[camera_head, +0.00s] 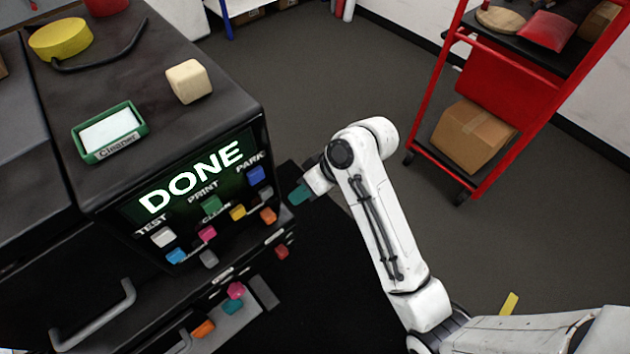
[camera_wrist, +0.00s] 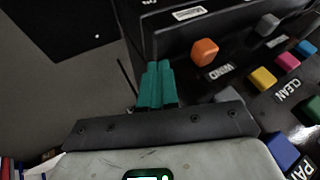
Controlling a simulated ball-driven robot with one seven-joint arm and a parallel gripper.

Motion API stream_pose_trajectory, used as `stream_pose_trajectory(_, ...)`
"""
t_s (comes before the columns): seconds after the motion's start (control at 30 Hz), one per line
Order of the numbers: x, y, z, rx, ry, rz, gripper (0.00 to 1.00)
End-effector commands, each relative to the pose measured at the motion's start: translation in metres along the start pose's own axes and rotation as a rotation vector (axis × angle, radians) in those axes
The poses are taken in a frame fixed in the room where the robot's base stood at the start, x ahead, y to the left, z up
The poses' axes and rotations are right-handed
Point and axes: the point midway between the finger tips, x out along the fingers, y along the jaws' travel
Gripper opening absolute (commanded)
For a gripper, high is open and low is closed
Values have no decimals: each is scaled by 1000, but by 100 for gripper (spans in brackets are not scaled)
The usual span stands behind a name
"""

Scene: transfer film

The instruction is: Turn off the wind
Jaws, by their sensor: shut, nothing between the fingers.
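The machine's button panel (camera_head: 190,212) has coloured buttons below a screen reading "DONE". In the wrist view a "WIND" label (camera_wrist: 221,72) lies next to an orange button (camera_wrist: 204,51), between it and a grey button (camera_wrist: 228,95) partly hidden by my gripper. The orange button also shows in the head view (camera_head: 268,215), at the panel's right end, with the grey button (camera_head: 265,195) above it. My gripper (camera_head: 299,195) is just right of the panel. Its green fingers (camera_wrist: 157,85) are shut and empty, apart from the orange button.
Yellow (camera_wrist: 263,79) and blue (camera_wrist: 283,150) buttons are close by. More knobs (camera_head: 235,291) sit lower on the machine. A green Cleaner tray (camera_head: 139,124) and a cream block (camera_head: 188,81) are on top.

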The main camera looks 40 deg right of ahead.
Motion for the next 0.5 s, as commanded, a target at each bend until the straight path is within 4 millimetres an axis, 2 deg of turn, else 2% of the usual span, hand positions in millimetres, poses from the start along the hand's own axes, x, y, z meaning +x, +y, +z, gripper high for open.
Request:
stream_pose_trajectory(0.2, 14, -27, 0, -1, -2, 0, 0)
stream_pose_trajectory(0.5, 20, -35, 1, 1, 0, 1, 0)
